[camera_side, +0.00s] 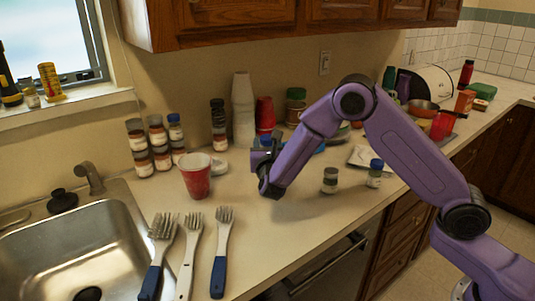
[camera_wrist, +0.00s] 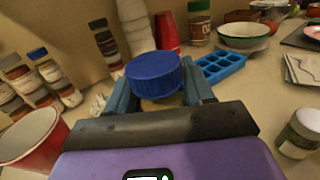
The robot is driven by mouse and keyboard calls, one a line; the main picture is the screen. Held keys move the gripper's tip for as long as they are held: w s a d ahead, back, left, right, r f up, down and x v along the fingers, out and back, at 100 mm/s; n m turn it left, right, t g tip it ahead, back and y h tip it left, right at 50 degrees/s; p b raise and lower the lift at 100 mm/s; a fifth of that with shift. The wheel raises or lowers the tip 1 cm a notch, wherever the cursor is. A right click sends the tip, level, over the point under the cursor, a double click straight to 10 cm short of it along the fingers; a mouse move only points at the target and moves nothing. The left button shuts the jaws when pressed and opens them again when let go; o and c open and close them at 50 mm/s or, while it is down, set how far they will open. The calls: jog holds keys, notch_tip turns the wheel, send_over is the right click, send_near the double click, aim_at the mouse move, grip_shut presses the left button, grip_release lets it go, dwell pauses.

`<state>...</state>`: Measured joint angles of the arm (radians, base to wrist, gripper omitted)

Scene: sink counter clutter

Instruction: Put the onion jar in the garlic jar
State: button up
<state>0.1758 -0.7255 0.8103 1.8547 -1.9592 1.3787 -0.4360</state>
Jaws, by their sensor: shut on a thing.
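My gripper (camera_side: 265,155) is shut on a jar with a blue lid (camera_wrist: 154,72), held upright between the two fingers above the counter. The jar body is mostly hidden by the gripper. A second blue-lidded jar (camera_side: 375,174) stands right of that one. I cannot read the labels, so I cannot tell which is onion or garlic.
A red cup (camera_side: 196,177) stands left of my gripper, with stacked spice jars (camera_side: 157,145) behind it. Brushes (camera_side: 190,250) lie at the front beside the sink (camera_side: 75,240). A blue ice tray (camera_wrist: 218,66) and a bowl (camera_wrist: 245,36) are behind. Counter front centre is clear.

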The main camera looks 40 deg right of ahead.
jog(key=shift+f, duration=1.25)
jog(key=shift+f, duration=0.15)
jog(key=o, duration=1.1)
